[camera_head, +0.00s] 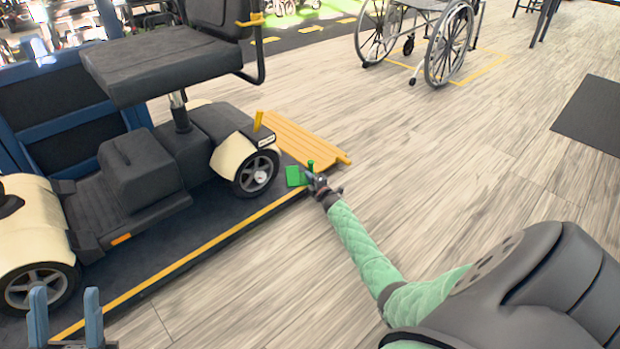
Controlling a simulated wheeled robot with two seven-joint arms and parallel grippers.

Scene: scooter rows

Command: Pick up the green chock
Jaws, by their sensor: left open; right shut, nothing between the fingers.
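The green chock (293,176) sits near the corner of the dark platform, just right of the scooter's near rear wheel (258,173). It has a flat green part and a small upright green piece at its right. My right gripper (313,179) is at the end of the green-sleeved arm, at the chock's right side and partly overlapping it in the picture. It is shut and holds nothing; whether it touches the chock I cannot tell. My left gripper (66,317) is at the lower left, open and empty, with two blue fingers upright, far from the chock.
The mobility scooter (160,160) stands on the dark platform (215,215) with a yellow edge stripe. An orange slatted ramp (300,138) lies behind the chock. A wheelchair (445,45) stands at the back. A dark mat (590,120) lies at right. The wooden floor between is clear.

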